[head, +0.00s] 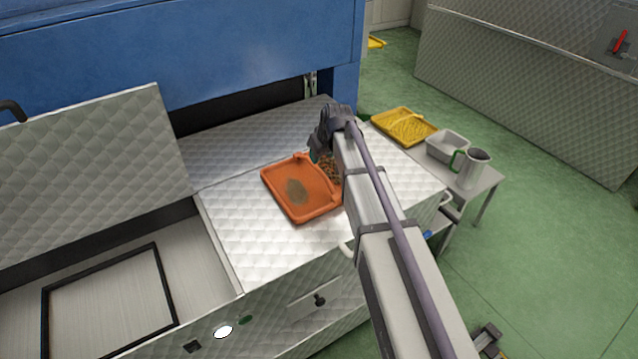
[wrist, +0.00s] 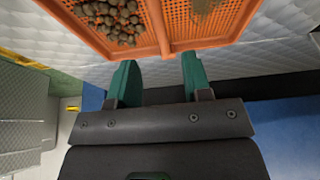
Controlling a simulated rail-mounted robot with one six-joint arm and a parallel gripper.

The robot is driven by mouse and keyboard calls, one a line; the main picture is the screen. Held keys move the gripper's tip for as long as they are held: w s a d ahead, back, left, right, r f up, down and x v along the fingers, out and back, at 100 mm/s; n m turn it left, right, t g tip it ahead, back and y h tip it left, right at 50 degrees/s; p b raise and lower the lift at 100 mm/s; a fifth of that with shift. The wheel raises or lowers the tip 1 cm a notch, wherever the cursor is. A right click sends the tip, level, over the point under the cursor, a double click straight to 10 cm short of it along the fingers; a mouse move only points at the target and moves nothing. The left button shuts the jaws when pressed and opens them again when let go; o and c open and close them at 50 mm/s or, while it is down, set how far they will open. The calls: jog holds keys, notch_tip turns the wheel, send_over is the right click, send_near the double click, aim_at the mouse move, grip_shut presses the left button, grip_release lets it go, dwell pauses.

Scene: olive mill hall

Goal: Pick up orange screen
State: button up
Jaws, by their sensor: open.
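The orange screen (head: 279,181) is a shallow tray with a perforated floor, lying on the quilted metal top of the machine. It has a brown patch on one side and a heap of small brown olives or pits at the other, partly hidden by my arm. My gripper (head: 317,150) is above the screen's far edge. In the wrist view the orange screen (wrist: 207,30) fills the top. My gripper (wrist: 158,72) shows two green fingers spread apart, with the screen's rim just beyond their tips. Nothing is held; I cannot tell whether a fingertip touches the rim.
A blue machine body (head: 190,50) stands behind the top. A raised metal lid (head: 90,170) and an open bay lie at left. At right, a side table holds a yellow screen (head: 402,124), a grey bin (head: 447,145) and a metal jug (head: 470,172). Green floor lies beyond.

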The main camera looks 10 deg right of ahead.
aim_at(317, 167)
jog(key=b+x, duration=0.2)
jog(key=x, duration=0.2)
jog(key=shift+s, duration=0.15)
jog(key=shift+r, duration=0.1)
jog(key=b+x, duration=0.4)
jog(key=x, duration=0.1)
jog(key=shift+f+b, duration=0.2)
jog(key=shift+b, duration=0.2)
jog(key=shift+r, duration=0.25)
grip_shut()
